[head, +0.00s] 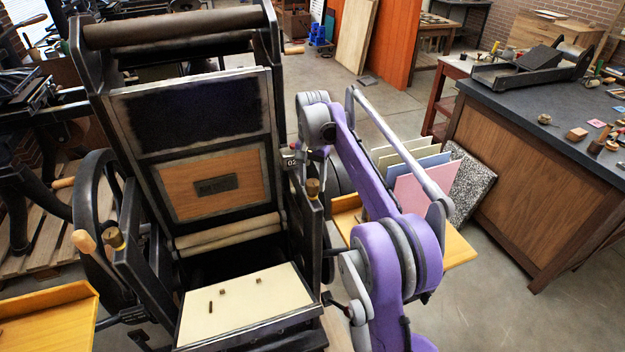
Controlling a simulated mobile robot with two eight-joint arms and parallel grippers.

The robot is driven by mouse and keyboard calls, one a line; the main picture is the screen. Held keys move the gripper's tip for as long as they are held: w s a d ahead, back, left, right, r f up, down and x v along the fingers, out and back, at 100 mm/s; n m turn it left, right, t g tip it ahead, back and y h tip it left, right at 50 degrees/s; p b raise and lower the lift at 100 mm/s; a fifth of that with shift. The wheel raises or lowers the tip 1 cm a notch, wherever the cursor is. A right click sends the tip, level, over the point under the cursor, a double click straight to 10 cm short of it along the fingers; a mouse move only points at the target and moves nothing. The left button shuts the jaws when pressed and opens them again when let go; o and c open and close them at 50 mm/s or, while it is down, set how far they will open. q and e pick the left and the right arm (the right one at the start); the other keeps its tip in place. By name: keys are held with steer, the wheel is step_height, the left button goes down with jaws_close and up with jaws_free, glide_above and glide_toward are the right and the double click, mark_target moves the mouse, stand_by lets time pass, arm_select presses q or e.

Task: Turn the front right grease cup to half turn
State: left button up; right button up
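The front right grease cup (313,187) is a small brass cup with a knurled-looking cap, upright on the right side frame of the dark press (129,215). Its mark or turn position is too small to read. My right arm reaches up from the lower right, and its far end bends down above and behind this cup. The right gripper (317,153) seems to be just above the cup, small and partly hidden; I see a gap between it and the cup. I cannot tell whether its fingers are apart. My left gripper is not in view.
Another brass cup (115,238) sits on the press's left frame, beside a wooden handle (84,241) and flywheel. A cream sheet (240,304) lies on the front platen. Side boards (50,312) flank the press. A workbench (535,165) stands right, with open floor before it.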

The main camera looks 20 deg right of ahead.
mark_target(312, 182)
steer(key=shift+o, duration=1.4)
steer(key=shift+r, duration=0.1)
step_height(312, 182, up, 9)
steer(key=shift+w+f+p, duration=0.1)
steer(key=shift+p, duration=0.55)
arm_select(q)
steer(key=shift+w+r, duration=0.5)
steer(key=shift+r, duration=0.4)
arm_select(e)
steer(key=shift+r, duration=0.95)
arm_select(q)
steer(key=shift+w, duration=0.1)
